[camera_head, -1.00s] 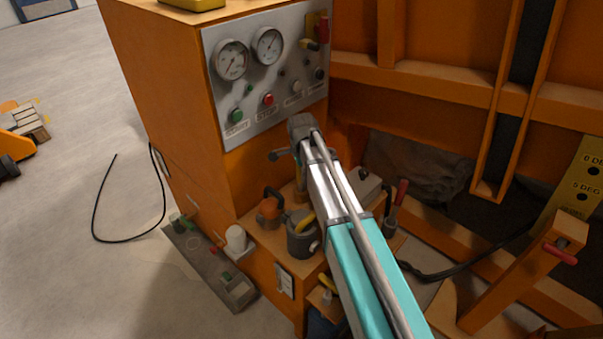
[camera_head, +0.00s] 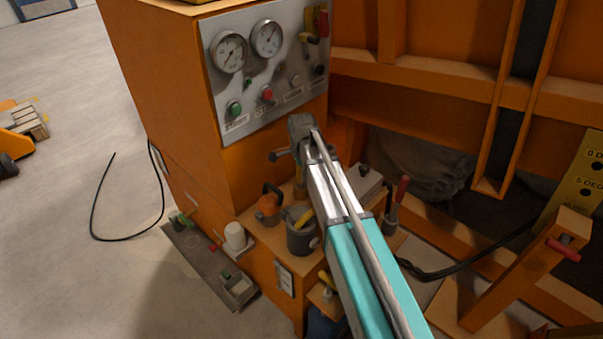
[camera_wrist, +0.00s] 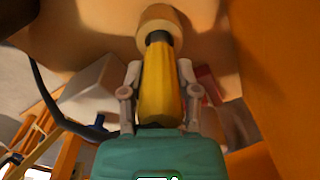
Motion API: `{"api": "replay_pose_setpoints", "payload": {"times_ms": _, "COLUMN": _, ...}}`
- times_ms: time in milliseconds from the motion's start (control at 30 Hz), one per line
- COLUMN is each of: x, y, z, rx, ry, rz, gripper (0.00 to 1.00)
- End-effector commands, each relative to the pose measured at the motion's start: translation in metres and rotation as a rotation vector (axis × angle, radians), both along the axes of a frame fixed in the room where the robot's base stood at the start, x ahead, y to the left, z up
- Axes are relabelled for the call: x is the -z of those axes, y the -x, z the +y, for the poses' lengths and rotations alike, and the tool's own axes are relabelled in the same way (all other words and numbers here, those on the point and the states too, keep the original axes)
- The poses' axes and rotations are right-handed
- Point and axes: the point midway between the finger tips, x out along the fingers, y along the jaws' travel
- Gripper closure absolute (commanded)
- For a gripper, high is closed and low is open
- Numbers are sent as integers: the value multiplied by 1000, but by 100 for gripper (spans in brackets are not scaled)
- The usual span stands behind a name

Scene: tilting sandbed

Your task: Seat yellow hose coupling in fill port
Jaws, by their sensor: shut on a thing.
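The yellow hose coupling (camera_wrist: 157,82) is held between the two fingers of my gripper (camera_wrist: 160,72) in the wrist view. Its dark front end points at a round tan fitting (camera_wrist: 158,18), which may be the fill port. The dark end meets or overlaps the fitting's near face; I cannot tell whether it is inside it or only in front. The coupling looks roughly in line with the fitting.
The orange cabinet (camera_head: 160,110) carries a gauge panel (camera_head: 262,95). A red-handled lever (camera_head: 398,200) stands right of my arm. A black cable (camera_head: 93,205) lies on open floor.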

Motion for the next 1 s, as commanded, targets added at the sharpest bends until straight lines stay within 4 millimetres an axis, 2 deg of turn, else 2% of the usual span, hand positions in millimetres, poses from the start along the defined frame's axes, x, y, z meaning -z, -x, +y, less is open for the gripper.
{"api": "replay_pose_setpoints", "payload": {"times_ms": 800, "x": 15, "y": 0, "z": 0, "rx": 0, "ry": 0, "rz": 0, "gripper": 100}}
{"api": "replay_pose_setpoints", "payload": {"times_ms": 833, "x": 15, "y": 0, "z": 0, "rx": 0, "ry": 0, "rz": 0, "gripper": 55}}
{"api": "replay_pose_setpoints", "payload": {"times_ms": 1000, "x": 14, "y": 0, "z": 0, "rx": 0, "ry": 0, "rz": 0, "gripper": 23}}
